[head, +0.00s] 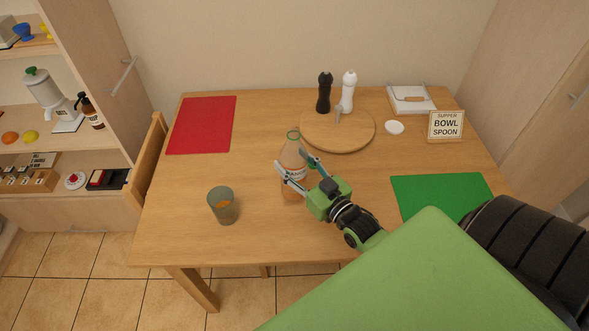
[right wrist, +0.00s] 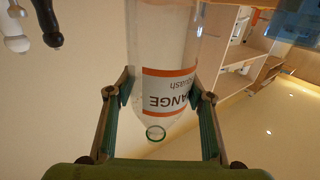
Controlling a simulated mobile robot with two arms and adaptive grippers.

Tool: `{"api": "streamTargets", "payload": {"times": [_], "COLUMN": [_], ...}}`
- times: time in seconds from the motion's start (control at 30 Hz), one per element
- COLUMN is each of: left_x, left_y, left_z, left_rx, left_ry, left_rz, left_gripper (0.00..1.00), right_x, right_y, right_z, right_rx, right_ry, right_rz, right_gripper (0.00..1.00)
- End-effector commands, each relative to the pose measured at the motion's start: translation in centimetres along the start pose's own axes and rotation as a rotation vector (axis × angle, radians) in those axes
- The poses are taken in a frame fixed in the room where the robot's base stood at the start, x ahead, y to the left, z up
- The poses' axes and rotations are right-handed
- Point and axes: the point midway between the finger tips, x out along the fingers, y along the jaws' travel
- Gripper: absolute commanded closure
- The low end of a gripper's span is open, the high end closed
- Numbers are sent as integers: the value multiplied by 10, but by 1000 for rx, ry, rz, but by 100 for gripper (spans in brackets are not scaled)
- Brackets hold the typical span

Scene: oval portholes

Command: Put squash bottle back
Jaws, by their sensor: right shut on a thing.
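The squash bottle (head: 293,160) is clear, with a green ring at its neck and an orange-and-white label. It is over the middle of the wooden table in the head view; I cannot tell whether its base touches the tabletop. My right gripper (head: 297,175) is shut around the bottle from the right. In the right wrist view the bottle (right wrist: 165,65) appears inverted between the two fingers, with its label reading orange squash. My left gripper is not in view.
A round wooden board (head: 357,136) with dark and white mills stands behind. A red mat (head: 202,125), a green mat (head: 442,190), a small white dish (head: 394,128) and a sign (head: 446,125) are on the table. Shelves (head: 50,146) and a chair (head: 148,165) are at left.

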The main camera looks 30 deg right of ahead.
Motion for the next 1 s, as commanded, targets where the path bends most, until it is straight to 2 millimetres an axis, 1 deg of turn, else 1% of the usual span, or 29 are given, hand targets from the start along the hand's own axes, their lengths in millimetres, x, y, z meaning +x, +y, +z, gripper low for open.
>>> {"api": "streamTargets", "payload": {"times": [0.1,0.2,0.5,0.63,0.67,0.7,1.0], "left_x": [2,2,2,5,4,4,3], "left_y": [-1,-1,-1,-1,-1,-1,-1], "left_z": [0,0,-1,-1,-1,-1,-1], "left_rx": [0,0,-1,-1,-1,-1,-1], "left_ry": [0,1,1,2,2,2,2], "left_rz": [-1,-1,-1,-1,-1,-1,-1], "left_gripper": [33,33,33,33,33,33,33], "right_x": [0,0,0,0,0,0,0], "right_y": [0,0,0,0,0,0,0], "right_z": [18,26,28,32,32,32,32], "right_rx": [1,0,0,0,0,0,0], "right_ry": [0,2,3,3,1,0,0], "right_rz": [0,0,0,0,0,0,0], "right_gripper": [82,82,82,82,44,35,35]}}
